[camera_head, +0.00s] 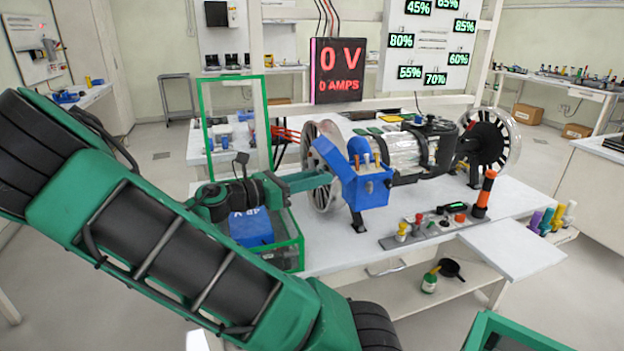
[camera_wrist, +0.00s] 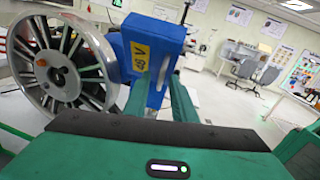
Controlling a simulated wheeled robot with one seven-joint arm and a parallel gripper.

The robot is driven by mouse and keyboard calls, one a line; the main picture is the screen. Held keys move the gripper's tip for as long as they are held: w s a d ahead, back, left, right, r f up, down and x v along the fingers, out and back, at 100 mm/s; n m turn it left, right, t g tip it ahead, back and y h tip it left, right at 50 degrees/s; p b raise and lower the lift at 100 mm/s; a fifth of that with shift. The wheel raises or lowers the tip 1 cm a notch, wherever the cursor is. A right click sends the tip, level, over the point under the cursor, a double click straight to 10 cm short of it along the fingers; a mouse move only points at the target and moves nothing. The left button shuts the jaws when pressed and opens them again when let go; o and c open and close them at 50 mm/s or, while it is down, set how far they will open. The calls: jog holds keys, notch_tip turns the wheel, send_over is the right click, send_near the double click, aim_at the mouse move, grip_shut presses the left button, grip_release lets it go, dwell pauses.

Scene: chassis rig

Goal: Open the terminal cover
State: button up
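The blue terminal box (camera_head: 368,188) stands on the rig, with copper-coloured posts showing at its top. Its blue terminal cover (camera_head: 330,158) is swung up and leans to the left, away from the posts. In the wrist view the blue part with a yellow voltage label (camera_wrist: 141,57) rises straight ahead. My gripper (camera_head: 322,179) reaches in from the left, at the cover's lower left side. In the wrist view the green fingers of my gripper (camera_wrist: 160,100) lie on either side of the blue part. Whether they press on it is not clear.
A spoked wheel (camera_head: 322,135) is close to my gripper; it also fills the left of the wrist view (camera_wrist: 60,65). A green-framed crate (camera_head: 288,258) holds a blue battery (camera_head: 250,228). A display (camera_head: 338,70) reads 0 V.

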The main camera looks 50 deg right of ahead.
grip_shut()
dwell(1.4)
